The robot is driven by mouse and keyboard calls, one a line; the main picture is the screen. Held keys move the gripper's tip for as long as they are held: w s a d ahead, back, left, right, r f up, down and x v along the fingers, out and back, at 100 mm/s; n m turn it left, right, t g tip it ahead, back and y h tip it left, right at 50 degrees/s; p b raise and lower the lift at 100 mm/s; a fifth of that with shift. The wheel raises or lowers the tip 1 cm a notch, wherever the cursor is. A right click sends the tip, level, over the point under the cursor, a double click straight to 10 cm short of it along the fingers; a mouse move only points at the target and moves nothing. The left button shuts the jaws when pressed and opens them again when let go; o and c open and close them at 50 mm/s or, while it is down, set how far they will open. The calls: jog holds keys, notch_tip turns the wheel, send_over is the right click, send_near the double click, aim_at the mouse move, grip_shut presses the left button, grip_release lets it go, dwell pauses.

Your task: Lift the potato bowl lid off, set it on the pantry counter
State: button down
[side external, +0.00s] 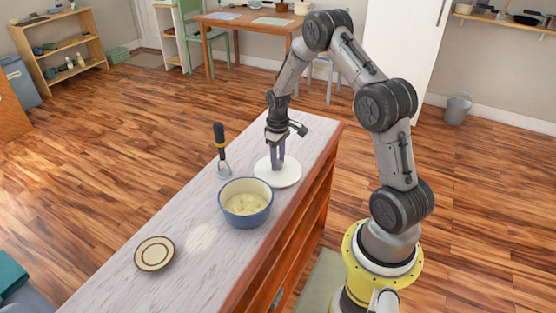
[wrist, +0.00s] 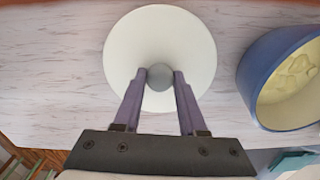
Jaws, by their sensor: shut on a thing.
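The potato bowl lid (side external: 289,179) is a flat white disc with a grey knob, and it is off the bowl. It lies level at the counter surface, just behind the bowl; whether it touches the counter or hovers slightly is hard to tell. The lid (wrist: 122,50) also fills the upper middle of the wrist view. My gripper (wrist: 160,76) is shut on the lid's grey knob; it points straight down in the side view (side external: 278,166). The blue potato bowl (side external: 245,215) stands open with pale yellow potatoes inside. The pantry counter (side external: 120,290) has a pale wood-grain top.
A masher (side external: 220,145) with a black and yellow handle stands upright left of the lid. A cream plate with brown rings (side external: 155,253) lies nearer the front. The counter's right edge (side external: 318,165) is close to the lid. Free counter lies between plate and bowl.

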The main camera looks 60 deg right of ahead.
jog(key=shift+f, duration=0.6)
dwell(0.5)
jog(key=shift+c, duration=1.9)
grip_release()
jog(key=shift+r, duration=0.15)
jog(key=shift+r, duration=3.9)
jog(key=shift+r, duration=0.1)
